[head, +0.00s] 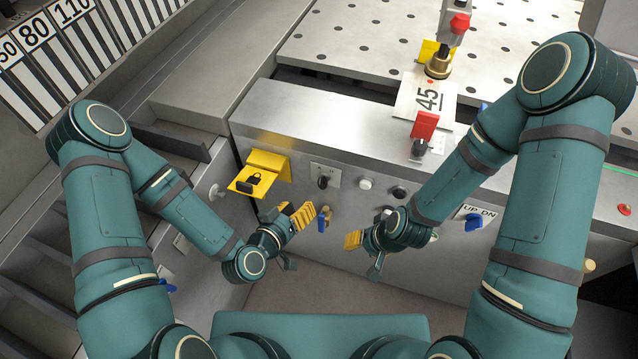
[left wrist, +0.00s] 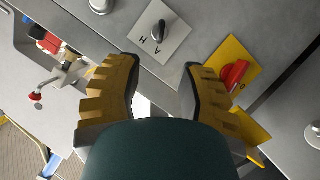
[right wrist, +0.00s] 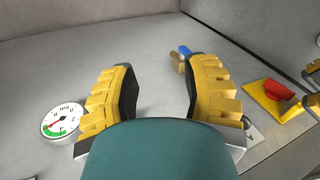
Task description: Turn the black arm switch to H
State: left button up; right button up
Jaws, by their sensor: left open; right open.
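The black arm switch (head: 323,181) sits on a light label plate on the front of the grey cabinet, right of the yellow bracket. In the left wrist view the switch (left wrist: 158,33) shows beside the letters H and A, beyond my fingertips; I cannot tell which letter it points to. My left gripper (head: 296,212) is open and empty, below and left of the switch, apart from it. My right gripper (head: 364,231) is open and empty, below and right of the switch. In the right wrist view, my right finger partly hides a plate marked A.
A yellow bracket (head: 268,163) with a padlock juts out left of the switch. A white button (head: 365,184) and a black knob (head: 399,192) are to its right. A blue valve handle (head: 322,222) hangs below. A gauge (right wrist: 62,122) shows in the right wrist view.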

aim_at(319, 186)
pick_arm(q)
jog(key=b+x, duration=0.3)
jog(key=x, duration=0.9)
jog(key=shift+w+d+f+b, duration=0.1)
jog(key=shift+w+b, duration=0.1)
jog(key=shift+b, duration=0.1)
pick_arm(e)
jog(key=f, duration=0.2)
jog(key=s+f, duration=0.1)
jog(key=f, duration=0.1)
jog(key=shift+s+a+f, duration=0.2)
pick_arm(q)
grip_shut()
